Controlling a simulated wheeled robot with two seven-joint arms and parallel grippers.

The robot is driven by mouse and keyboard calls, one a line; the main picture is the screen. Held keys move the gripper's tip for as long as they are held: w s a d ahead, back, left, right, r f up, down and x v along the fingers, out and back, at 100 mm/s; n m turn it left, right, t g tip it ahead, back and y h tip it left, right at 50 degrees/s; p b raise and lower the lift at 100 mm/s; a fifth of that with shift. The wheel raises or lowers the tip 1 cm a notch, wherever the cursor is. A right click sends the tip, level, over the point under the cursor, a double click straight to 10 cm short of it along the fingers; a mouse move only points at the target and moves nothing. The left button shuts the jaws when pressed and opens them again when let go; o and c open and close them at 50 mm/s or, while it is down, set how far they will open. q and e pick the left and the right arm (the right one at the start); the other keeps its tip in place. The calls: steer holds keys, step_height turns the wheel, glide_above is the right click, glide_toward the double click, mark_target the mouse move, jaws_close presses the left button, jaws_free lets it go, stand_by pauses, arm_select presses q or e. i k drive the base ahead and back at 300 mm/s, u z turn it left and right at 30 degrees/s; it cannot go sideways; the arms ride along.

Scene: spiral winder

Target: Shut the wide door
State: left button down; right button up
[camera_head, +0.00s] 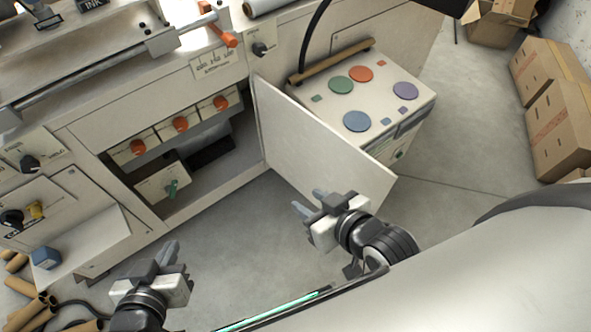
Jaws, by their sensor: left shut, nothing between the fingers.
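The wide door (315,150) is a flat cream panel. It stands open, swung out from the right side of the cabinet's open compartment (225,150), toward me and to the right. My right gripper (309,202) is by the door's lower edge, near its free end, and covers a little of it. Its two fingertips show apart with nothing between them. I cannot tell whether it touches the door. My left gripper (170,252) is shut and empty, low over the floor left of the door, in front of the cabinet.
Orange knobs (180,124) and a box with a green handle (163,184) are inside the compartment. A white box with coloured discs (407,116) stands behind the door. A tray (85,240) juts out at left. Cardboard boxes (557,125) stand at right. Floor before the compartment is clear.

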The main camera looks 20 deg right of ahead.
mark_target(309, 154)
steer(key=u, duration=2.95)
steer(key=k, duration=2.75)
steer(key=z, duration=1.45)
steer(key=i, duration=0.5)
steer(key=u, duration=0.25)
steer(key=k, duration=0.45)
steer(key=z, duration=0.55)
